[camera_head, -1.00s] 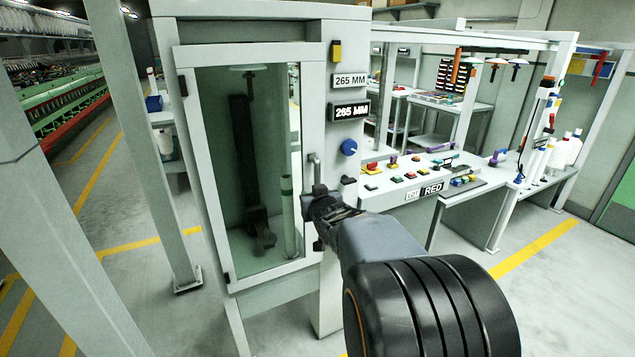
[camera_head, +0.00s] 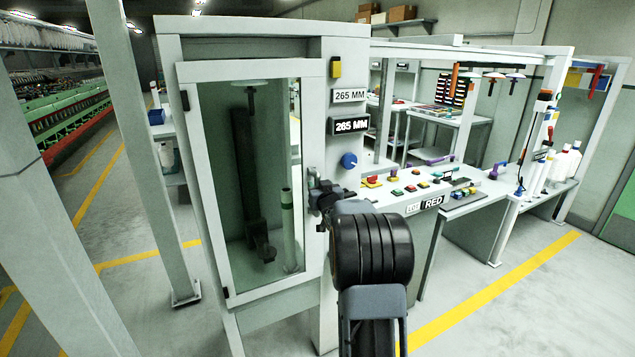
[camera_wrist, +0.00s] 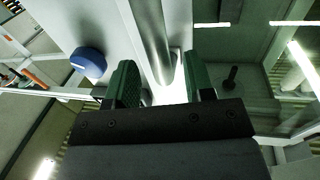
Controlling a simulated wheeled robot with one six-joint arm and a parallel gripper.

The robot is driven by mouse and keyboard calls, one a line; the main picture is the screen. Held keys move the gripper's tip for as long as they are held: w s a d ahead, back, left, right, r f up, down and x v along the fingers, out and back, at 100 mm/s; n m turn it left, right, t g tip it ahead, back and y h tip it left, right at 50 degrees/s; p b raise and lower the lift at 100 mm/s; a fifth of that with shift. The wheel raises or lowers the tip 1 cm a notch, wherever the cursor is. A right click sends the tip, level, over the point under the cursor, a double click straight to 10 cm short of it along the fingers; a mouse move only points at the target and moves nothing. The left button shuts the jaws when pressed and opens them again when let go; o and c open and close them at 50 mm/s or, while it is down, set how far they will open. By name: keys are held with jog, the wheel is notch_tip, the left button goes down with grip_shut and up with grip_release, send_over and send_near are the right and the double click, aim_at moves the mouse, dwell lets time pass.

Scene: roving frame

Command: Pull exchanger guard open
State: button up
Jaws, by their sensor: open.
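The exchanger guard is a tall framed glass door (camera_head: 314,110) on a pale grey cabinet, and it looks shut. Its upright metal handle (camera_head: 313,176) is on the door's right side, partly hidden by my gripper (camera_head: 322,196). In the wrist view the handle (camera_wrist: 150,38) runs down toward the space between the two green-padded fingers of my gripper (camera_wrist: 160,85). The fingers are apart, one on each side of the bar's line. I cannot tell whether either finger touches it. Behind the glass stand a dark column (camera_head: 243,170) and a pale green tube (camera_head: 288,230).
A blue knob (camera_head: 349,160) sits on the cabinet right of the handle; it also shows in the wrist view (camera_wrist: 88,62). A control bench (camera_head: 405,203) with buttons stands to the right. A grey post (camera_head: 137,150) is at left. The floor before the door is clear.

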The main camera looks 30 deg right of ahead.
jog(key=shift+x, duration=1.3)
jog(key=shift+c, duration=0.2)
grip_shut()
